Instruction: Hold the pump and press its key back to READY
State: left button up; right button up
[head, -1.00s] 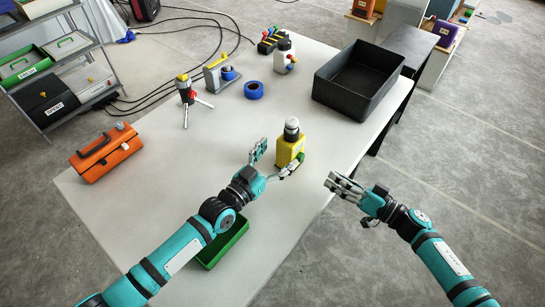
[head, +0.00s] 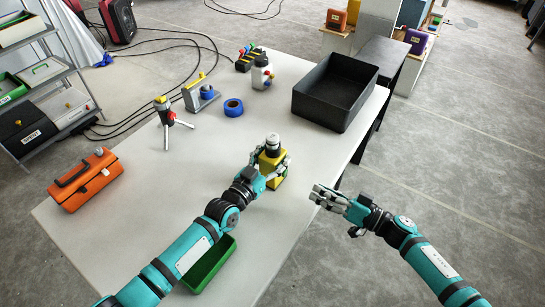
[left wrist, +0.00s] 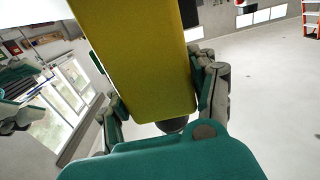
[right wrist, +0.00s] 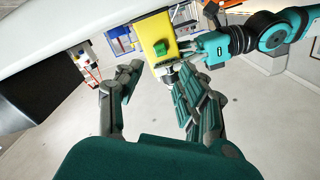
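The pump (head: 270,164) is a yellow box with a grey and white top, standing upright near the table's right edge. My left gripper (head: 270,168) has its fingers on opposite sides of the pump and appears closed against it. The yellow body fills the middle of the left wrist view (left wrist: 145,60). A green key (right wrist: 160,47) sits on the pump face seen in the right wrist view; its setting cannot be read. My right gripper (head: 316,194) is open and empty, right of the pump and apart from it, with its fingers spread in the right wrist view.
A green tray (head: 228,247) lies beside my left arm. A large black bin (head: 312,108) stands at the back right. An orange toolbox (head: 62,190) is at the left edge. Blue tape (head: 233,107) and small devices stand at the back. The table middle is clear.

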pick_arm(q)
jog(key=c, duration=0.8)
pick_arm(e)
jog(key=shift+c, duration=0.3)
grip_shut()
dwell(0.4)
